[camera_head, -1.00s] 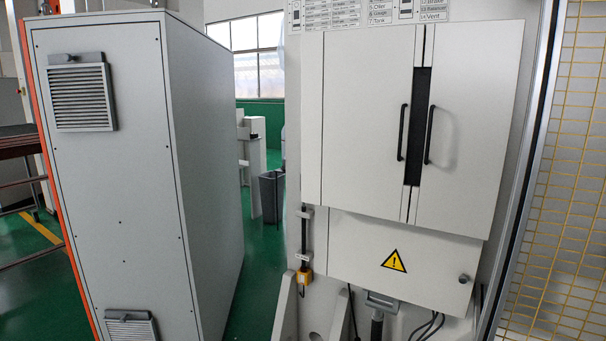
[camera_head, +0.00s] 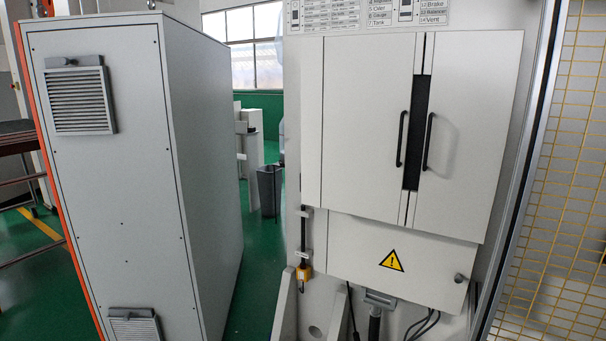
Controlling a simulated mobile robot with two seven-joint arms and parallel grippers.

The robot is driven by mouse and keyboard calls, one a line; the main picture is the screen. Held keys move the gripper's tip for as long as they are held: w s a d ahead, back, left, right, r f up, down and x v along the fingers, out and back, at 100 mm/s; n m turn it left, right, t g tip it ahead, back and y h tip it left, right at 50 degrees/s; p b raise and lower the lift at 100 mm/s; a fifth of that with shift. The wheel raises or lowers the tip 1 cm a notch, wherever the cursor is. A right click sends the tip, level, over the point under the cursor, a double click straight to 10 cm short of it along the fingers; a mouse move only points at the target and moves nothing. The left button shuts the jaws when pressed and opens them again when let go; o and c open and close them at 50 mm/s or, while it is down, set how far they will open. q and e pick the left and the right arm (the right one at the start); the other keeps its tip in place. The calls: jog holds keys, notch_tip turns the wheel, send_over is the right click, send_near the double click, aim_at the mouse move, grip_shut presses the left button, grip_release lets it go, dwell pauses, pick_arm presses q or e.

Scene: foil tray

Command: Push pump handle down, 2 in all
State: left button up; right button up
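No part is clearly marked as the pump handle. A grey handle-like part (camera_head: 380,299) on a dark ribbed stem shows under the lower panel, at the bottom edge of the view. I cannot tell whether either is the pump handle. Neither of my grippers is in view.
The machine has two doors (camera_head: 362,130) with black bar handles, and a lower panel with a yellow warning sign (camera_head: 391,260). A large grey cabinet (camera_head: 105,190) stands at left, a yellow mesh fence (camera_head: 560,190) at right. Green floor (camera_head: 258,255) shows between cabinet and machine.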

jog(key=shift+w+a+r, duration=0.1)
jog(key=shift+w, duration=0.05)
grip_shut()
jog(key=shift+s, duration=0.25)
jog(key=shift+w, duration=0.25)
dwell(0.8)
